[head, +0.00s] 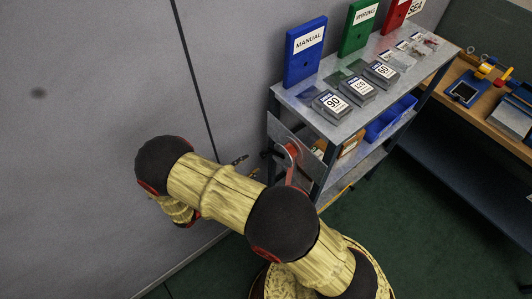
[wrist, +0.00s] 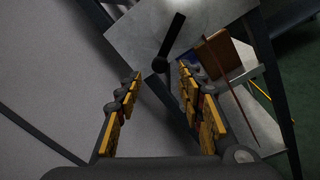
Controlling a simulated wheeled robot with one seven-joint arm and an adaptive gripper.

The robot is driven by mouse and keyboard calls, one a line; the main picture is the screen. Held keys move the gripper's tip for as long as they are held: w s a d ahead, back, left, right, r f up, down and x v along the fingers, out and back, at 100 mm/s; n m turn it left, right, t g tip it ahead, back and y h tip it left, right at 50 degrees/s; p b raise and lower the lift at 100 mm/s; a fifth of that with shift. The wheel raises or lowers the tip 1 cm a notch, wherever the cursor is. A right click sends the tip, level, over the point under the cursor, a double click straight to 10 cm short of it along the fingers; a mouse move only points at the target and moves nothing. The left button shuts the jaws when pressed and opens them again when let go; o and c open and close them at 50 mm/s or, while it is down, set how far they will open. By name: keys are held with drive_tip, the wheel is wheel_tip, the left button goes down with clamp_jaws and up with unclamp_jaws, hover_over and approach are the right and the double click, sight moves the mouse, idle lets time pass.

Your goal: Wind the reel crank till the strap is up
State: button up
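A grey metal plate (head: 283,133) is fixed at the near end of the workbench; it also shows in the wrist view (wrist: 205,22). A black crank arm (wrist: 171,38) lies across the plate in the wrist view, its rounded lower end just beyond and between my fingertips. A red curved part (head: 291,153) shows beside the plate in the head view; I cannot tell whether it is the reel. My gripper (wrist: 160,75) is open, with nothing between its fingers. In the head view my gripper (head: 247,165) is left of the plate, partly hidden by my arm. I cannot clearly make out the strap.
The workbench (head: 330,128) carries a blue MANUAL holder (head: 305,52), a green holder (head: 357,27) and several numbered packs. Blue bins (head: 390,118) and a brown box (wrist: 221,50) are on the shelf below. A grey wall stands left. A wooden-topped bench (head: 470,92) is at right.

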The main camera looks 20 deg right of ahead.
sight(263, 155)
drive_tip(key=shift+x, duration=3.95)
drive_tip(key=shift+c, duration=1.4)
clamp_jaws()
